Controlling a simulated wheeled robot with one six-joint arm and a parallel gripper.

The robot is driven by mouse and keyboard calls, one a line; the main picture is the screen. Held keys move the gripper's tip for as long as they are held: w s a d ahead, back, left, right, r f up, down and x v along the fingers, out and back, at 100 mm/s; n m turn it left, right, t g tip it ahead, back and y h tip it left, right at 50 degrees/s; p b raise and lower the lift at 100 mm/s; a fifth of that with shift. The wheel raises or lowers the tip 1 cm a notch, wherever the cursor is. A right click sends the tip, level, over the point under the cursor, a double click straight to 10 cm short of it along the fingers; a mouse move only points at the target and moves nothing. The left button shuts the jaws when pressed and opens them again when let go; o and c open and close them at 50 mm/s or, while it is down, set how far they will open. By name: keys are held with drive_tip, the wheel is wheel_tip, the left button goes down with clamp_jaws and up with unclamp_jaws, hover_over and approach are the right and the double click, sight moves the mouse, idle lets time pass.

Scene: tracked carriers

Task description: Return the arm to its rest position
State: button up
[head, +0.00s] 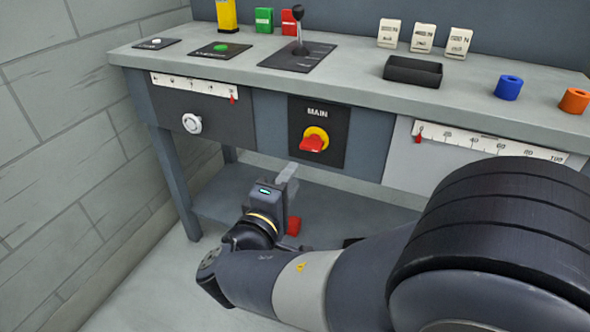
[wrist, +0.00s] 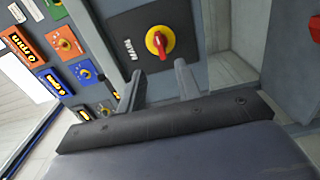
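My arm reaches in from the lower right of the head view, and my gripper (head: 287,180) is in front of the bench, below and left of the red and yellow MAIN switch (head: 314,140). In the wrist view, my gripper (wrist: 160,68) has its two fingers apart with nothing between them. The MAIN switch (wrist: 157,42) appears just beyond the fingertips there, and I see no contact with it. In the head view the fingers partly overlap each other.
The bench (head: 350,92) holds a lever (head: 299,30), a black tray (head: 412,71), blue (head: 508,88) and orange (head: 574,101) rings and several labelled cards. A white knob (head: 192,123) is on its front. A red object (head: 293,226) shows beside my gripper. A block wall (head: 70,130) stands left.

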sight(311, 150)
idle(0.4)
drive_tip(key=b+x, duration=0.2)
drive_tip(key=x, duration=0.8)
drive_tip(key=shift+w+d+b, duration=0.15)
drive_tip(key=shift+w+b, duration=0.2)
drive_tip(key=shift+b, duration=0.05)
